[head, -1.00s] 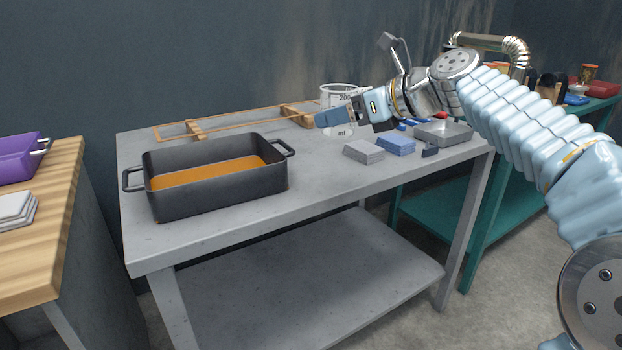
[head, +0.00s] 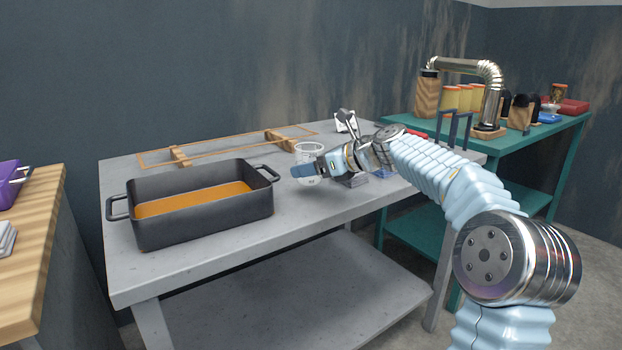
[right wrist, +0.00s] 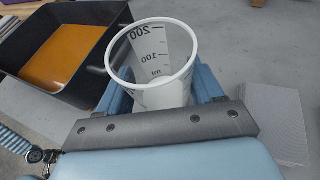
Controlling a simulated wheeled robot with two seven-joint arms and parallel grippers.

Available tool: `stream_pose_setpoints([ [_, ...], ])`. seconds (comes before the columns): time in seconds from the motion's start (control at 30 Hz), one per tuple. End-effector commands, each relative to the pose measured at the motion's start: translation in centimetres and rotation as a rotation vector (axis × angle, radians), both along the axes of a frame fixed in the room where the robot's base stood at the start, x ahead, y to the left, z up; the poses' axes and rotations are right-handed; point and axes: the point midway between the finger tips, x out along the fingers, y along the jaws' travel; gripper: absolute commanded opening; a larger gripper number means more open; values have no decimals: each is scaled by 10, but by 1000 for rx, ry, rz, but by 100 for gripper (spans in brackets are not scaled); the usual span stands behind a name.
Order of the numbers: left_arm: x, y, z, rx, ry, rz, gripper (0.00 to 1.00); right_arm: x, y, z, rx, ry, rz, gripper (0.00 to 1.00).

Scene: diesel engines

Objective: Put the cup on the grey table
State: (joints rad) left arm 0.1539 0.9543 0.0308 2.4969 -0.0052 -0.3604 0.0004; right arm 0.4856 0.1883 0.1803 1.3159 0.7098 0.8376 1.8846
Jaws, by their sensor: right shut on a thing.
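The cup is a clear measuring cup with a white rim and dark volume marks (head: 309,149). It is upright in my right gripper (head: 306,171), whose blue fingers are shut around it. The right wrist view shows the cup (right wrist: 153,62) between both fingers, its rim facing the camera. The cup is over the grey table (head: 290,212), right of the black pan. I cannot tell whether its base touches the tabletop. My left gripper is not in view.
A black pan (head: 160,228) with orange liquid stands on the table's left part. A wooden frame (head: 180,157) lies along the back. Grey and blue blocks are partly hidden behind my arm. A teal table (head: 545,132) stands to the right. The table's front middle is clear.

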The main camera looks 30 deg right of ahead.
Motion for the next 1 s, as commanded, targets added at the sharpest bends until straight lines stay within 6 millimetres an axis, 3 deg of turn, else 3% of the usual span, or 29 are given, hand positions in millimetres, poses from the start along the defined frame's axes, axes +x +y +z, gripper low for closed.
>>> stream_pose_setpoints([
  [0.03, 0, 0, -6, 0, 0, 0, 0, 0, 0, -13, 1, 4, 1, 30],
  [0.13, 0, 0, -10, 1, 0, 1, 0, -1, 0, -28, 1, 4, -1, 30],
  [0.5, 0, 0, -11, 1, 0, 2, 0, -1, 0, -33, 0, 1, 0, 30],
  [0.53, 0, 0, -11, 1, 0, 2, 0, -1, 0, -33, 0, 1, 0, 68],
  [0.67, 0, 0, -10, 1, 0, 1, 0, -1, 0, -32, 0, 1, 0, 88],
  [0.7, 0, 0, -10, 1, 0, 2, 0, -1, 0, -32, 0, 1, 0, 92],
  [1.0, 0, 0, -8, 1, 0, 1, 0, -1, 0, -29, -1, 0, 0, 92],
])
